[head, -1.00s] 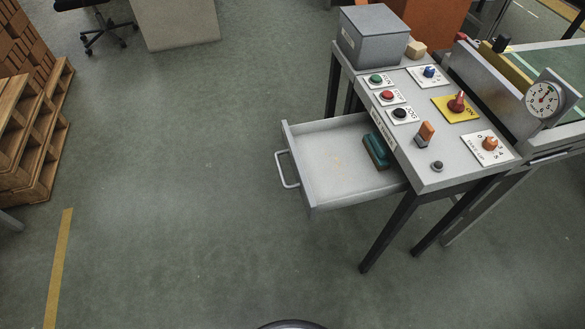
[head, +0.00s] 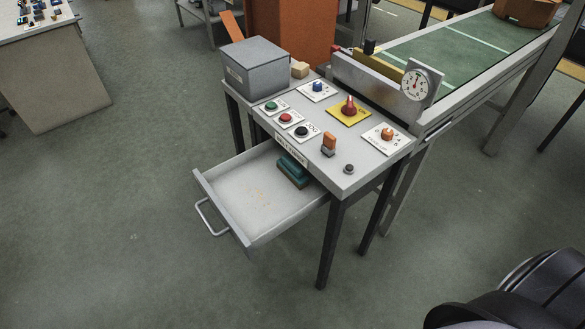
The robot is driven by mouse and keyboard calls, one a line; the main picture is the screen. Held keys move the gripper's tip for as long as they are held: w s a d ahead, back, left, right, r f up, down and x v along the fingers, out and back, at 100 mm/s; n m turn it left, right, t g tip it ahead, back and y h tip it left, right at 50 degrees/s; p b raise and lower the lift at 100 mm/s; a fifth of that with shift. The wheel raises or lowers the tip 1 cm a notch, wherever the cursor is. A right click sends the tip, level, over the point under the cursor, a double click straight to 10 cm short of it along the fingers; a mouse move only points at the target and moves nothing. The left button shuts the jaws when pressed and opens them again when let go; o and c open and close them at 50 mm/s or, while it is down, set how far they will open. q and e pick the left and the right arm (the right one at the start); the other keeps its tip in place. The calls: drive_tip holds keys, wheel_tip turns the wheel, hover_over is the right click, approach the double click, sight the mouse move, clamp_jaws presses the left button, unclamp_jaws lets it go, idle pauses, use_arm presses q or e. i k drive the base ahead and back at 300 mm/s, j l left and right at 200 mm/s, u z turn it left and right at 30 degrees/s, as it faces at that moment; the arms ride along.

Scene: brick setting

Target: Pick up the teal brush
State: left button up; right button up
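The teal brush (head: 291,167) lies in the open drawer (head: 243,200), at its inner end close to the panel table's front edge. Its teal body sits on a brownish lower part. The table top partly overhangs that end of the drawer. The drawer is pulled out toward the lower left and otherwise looks empty. Neither of my grippers can be made out; a dark rounded part at the lower right corner looks like part of my own body.
The panel table (head: 349,177) carries buttons, knobs, an orange switch (head: 328,144) and a grey box (head: 254,68). A dial gauge (head: 416,84) and a green conveyor (head: 450,45) stand behind it. The drawer handle (head: 211,218) sticks out. The floor left and in front is clear.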

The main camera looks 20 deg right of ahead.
sight(288, 166)
drive_tip(key=i+j+z, duration=1)
drive_tip(key=j+z, duration=0.2)
drive_tip(key=j, duration=0.25)
drive_tip(key=i+j+z, duration=0.15)
drive_tip(key=j+z, duration=0.25)
drive_tip(key=j, duration=0.2)
drive_tip(key=i+j+z, duration=0.1)
drive_tip(key=j+z, duration=0.3)
drive_tip(key=j, duration=0.3)
drive_tip(key=j+z, duration=0.35)
drive_tip(key=j, duration=0.3)
